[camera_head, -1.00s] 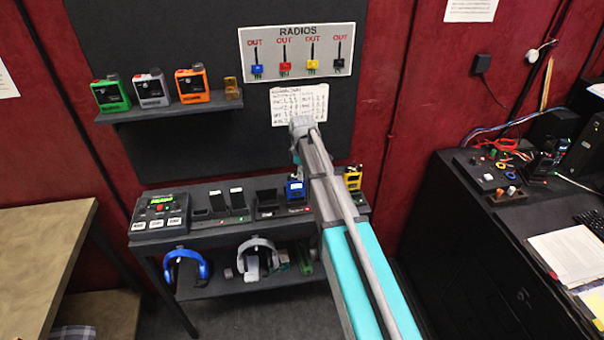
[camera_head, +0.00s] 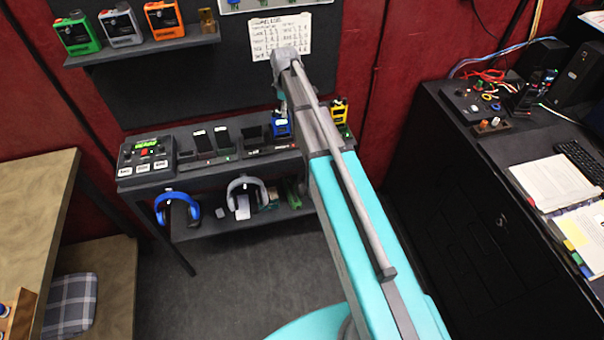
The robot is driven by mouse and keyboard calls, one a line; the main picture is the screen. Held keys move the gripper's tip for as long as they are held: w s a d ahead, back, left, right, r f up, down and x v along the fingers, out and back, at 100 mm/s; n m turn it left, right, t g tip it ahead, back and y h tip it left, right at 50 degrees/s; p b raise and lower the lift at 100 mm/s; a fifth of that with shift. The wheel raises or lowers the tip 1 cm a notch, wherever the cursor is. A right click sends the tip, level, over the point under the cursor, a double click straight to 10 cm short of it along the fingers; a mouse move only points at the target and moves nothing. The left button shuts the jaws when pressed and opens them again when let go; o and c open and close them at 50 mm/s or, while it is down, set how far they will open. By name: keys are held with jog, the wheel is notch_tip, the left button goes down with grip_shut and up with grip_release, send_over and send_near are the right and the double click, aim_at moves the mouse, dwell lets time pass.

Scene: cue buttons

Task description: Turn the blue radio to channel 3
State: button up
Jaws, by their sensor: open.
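The blue radio (camera_head: 281,127) stands upright in the charger row on the dark shelf, toward its right end. My arm passes just right of it and partly covers that area. My arm's far joint (camera_head: 286,58) is above the radio, in front of the wall sheet. A small grey part of my arm shows below that joint, just above the radio. I cannot make out the gripper's fingers, which seem hidden behind the arm. The radio's knob and channel are too small to read.
A yellow radio (camera_head: 339,111) stands right of my arm. Headphones (camera_head: 177,207) hang below. Green, grey and orange devices sit on a wall shelf (camera_head: 140,50). A black desk (camera_head: 440,190) is at right; floor between is clear.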

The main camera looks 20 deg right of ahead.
jog(key=n, duration=0.6)
notch_tip(320, 180, up, 14)
jog(key=p, duration=1.5)
jog(key=s+f+m+b, duration=0.2)
jog(key=s+m+b, duration=0.1)
jog(key=s+m, duration=1.1)
jog(key=s+f+m+b, duration=0.1)
jog(key=s+f+b, duration=0.2)
jog(key=f+b, duration=0.7)
jog(key=s+f+m+b, duration=0.1)
jog(key=s+f+b, duration=0.3)
jog(key=f+b, duration=0.6)
jog(key=s+f+m+b, duration=0.2)
jog(key=s+f+b, duration=0.1)
jog(key=f+b, duration=0.6)
jog(key=shift+s+d+f+b, duration=0.15)
jog(key=shift+s+f+b, duration=0.25)
dwell(0.4)
